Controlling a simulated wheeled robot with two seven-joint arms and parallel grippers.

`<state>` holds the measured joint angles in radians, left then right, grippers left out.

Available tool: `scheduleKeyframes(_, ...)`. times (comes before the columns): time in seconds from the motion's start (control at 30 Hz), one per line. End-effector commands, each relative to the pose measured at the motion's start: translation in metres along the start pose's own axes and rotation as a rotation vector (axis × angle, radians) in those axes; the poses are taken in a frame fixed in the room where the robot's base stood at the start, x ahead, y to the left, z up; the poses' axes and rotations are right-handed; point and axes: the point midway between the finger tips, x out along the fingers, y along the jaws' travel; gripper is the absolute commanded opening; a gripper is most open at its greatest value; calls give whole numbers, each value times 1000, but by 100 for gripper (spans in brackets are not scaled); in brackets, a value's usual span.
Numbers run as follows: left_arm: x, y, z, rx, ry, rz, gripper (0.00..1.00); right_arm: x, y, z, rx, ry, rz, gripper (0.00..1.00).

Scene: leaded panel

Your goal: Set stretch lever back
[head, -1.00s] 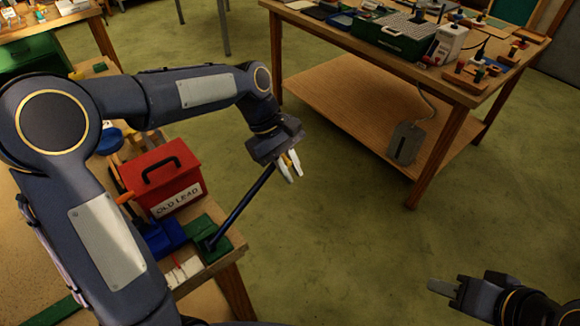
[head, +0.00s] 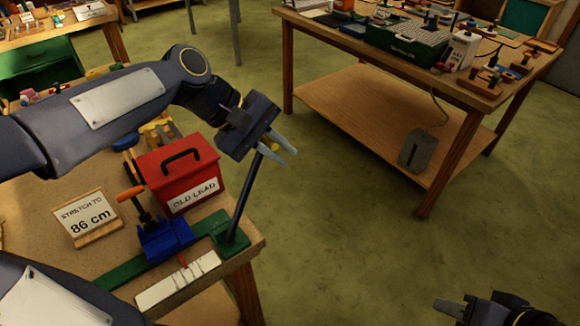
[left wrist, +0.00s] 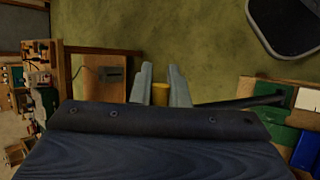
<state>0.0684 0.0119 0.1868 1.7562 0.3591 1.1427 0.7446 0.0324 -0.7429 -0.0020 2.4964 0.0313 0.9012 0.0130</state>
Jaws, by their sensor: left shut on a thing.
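The stretch lever (head: 243,205) is a dark blue rod rising from a green base (head: 222,228) at the table's right corner. It leans slightly right in the head view. My left gripper (head: 288,157) is shut on its yellow top end, which shows between the fingers in the left wrist view (left wrist: 160,94). There the rod (left wrist: 240,102) runs off to the right. A blue clamp (head: 165,240) with an orange handle sits on the green rail beside the base. My right gripper (head: 450,308) is at the bottom right, partly cut off and away from the table; its jaw opening is unclear.
A red box marked OLD LEAD (head: 180,172) stands close behind the lever. A sign reading "STRETCH TO 86 cm" (head: 85,217) stands to the left. A white scale strip (head: 178,280) lies in front of the rail. Open floor lies right of the table.

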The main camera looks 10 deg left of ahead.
Motion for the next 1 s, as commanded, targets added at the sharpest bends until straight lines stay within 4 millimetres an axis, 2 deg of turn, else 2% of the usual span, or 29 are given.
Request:
scheduleKeyframes(0.03,-5,-7,1,17,8,48,0,13,6,6,0,0,0,36)
scheduleKeyframes(0.17,-25,-19,10,65,8,163,0,32,15,16,0,0,0,36)
scheduleKeyframes(0.4,-64,-54,26,153,6,367,0,70,32,35,0,0,0,36)
scheduleKeyframes(0.6,-88,-83,37,214,4,511,0,97,44,49,0,0,0,36)
scheduleKeyframes(0.8,-104,-105,43,255,2,613,0,115,53,58,0,0,0,36)
scheduleKeyframes(1.0,-113,-118,47,279,0,670,0,125,57,63,0,0,0,36)
